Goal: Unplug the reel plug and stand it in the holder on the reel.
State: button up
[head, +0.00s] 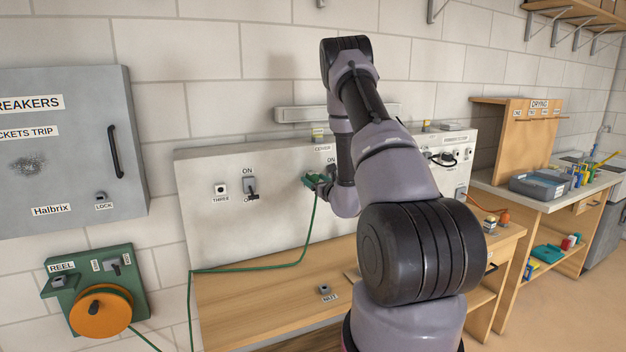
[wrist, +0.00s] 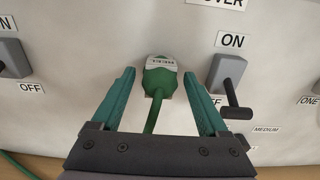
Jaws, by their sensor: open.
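The reel plug (wrist: 160,80) is green with a pale label and sits against the white panel, its green cord running down from it. My gripper (wrist: 162,88) is open, with one teal finger on each side of the plug and a gap visible on both sides. In the head view my gripper (head: 318,181) is at the panel and mostly covers the plug. The reel (head: 101,311) is an orange drum on a green wall plate at the lower left. A small grey holder (head: 59,282) shows on that plate under the REEL label.
An ON/OFF switch (wrist: 228,80) with a black lever sticks out close to the right finger. Another switch (head: 250,188) is further left. The green cord (head: 250,268) hangs down to the bench (head: 240,295). A grey breaker box (head: 70,140) is above the reel.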

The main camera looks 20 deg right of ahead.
grip_shut()
jog(key=shift+s, duration=0.8)
dwell(0.4)
jog(key=shift+s, duration=1.1)
jog(key=shift+w, duration=1.95)
jog(key=shift+o, duration=0.4)
grip_release()
jog(key=shift+w, duration=0.1)
